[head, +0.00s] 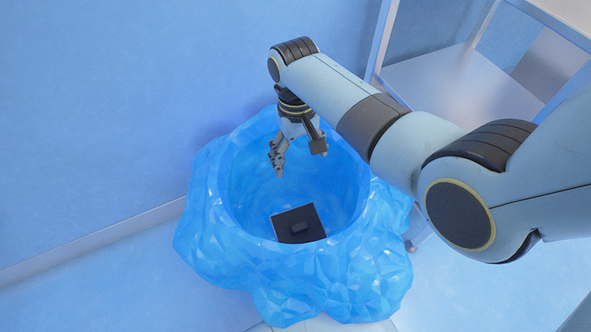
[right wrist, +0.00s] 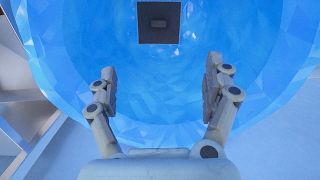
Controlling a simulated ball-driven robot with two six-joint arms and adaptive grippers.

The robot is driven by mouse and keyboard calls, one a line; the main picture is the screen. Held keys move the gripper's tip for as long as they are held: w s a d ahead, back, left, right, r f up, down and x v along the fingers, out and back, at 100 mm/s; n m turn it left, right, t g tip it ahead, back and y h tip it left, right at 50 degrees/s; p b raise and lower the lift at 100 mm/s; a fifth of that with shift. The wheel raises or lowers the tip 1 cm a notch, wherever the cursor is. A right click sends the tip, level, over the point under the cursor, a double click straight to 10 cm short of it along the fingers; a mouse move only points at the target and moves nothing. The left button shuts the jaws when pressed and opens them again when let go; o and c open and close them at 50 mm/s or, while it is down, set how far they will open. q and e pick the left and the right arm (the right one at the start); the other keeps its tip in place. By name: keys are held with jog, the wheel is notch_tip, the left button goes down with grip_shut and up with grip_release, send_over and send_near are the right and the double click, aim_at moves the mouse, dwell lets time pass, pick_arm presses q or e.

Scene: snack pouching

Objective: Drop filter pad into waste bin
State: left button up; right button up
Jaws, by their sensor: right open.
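The waste bin (head: 215,205) is a blue, faceted, ice-like tub on the floor near the wall. Its wall also fills much of the right wrist view (right wrist: 75,45). The filter pad (head: 312,219) is a dark square with a small raised block in its middle. It is inside the bin, low in the opening, and shows at the top of the right wrist view (right wrist: 148,33). My right gripper (head: 277,172) is above the bin opening, apart from the pad. Its two fingers stand wide open with nothing between them (right wrist: 160,85). My left gripper is not in view.
A pale shelf rack (head: 430,90) with metal posts stands at the right, behind my right arm. A blue wall (head: 120,100) rises behind the bin. The floor (head: 100,285) at the left front is clear.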

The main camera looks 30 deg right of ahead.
notch_tip(320, 180, up, 12)
jog(key=w, duration=0.1)
jog(key=shift+w+f, duration=0.15)
jog(key=shift+w, duration=0.1)
jog(key=shift+d, duration=0.1)
